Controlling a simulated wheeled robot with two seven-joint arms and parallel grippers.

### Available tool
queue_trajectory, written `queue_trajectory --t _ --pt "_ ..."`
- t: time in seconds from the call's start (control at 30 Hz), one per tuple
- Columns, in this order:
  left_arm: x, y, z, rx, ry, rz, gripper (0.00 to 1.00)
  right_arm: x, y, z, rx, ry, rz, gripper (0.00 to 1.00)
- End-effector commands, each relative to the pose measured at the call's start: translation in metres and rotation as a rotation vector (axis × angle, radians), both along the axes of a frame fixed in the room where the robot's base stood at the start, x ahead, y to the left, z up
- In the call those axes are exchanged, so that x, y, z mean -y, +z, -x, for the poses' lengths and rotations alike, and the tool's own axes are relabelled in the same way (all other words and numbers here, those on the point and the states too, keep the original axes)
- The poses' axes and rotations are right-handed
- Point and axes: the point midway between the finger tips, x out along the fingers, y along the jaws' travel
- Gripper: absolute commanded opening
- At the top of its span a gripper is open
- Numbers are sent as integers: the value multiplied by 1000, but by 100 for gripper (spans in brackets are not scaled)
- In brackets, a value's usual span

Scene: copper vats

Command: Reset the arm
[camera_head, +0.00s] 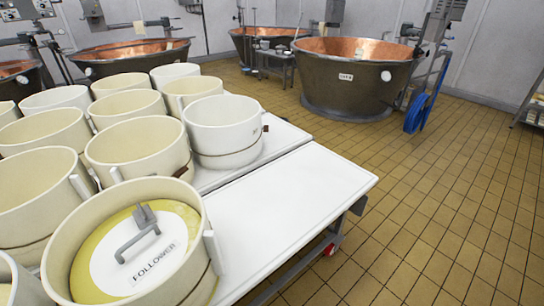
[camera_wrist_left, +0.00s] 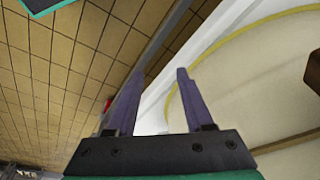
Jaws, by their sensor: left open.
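My left gripper (camera_wrist_left: 160,80) shows in the left wrist view with its two purple fingers apart and nothing between them. It is beside a large pale round vessel (camera_wrist_left: 255,80) with a yellow rim line, which fills the right of that view. I cannot tell whether the fingers touch anything. Neither gripper shows in the head view, and my right gripper is in neither view.
Several cream moulds (camera_head: 133,151) crowd a white table (camera_head: 290,205) at the left; its right part is bare. The front mould holds a lid marked FOLLOWER (camera_head: 150,262). Copper vats (camera_head: 355,85) stand behind. Tiled floor (camera_head: 450,200) at the right is clear.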

Motion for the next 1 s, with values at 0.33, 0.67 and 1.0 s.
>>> queue_trajectory --t 0.33,0.67,1.0 --pt "-12 -245 84 -86 -17 -11 52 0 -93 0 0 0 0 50" --pt "-26 -341 160 -131 -27 -19 52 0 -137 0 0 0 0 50" --pt "-33 -320 194 -145 -32 -21 52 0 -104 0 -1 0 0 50"
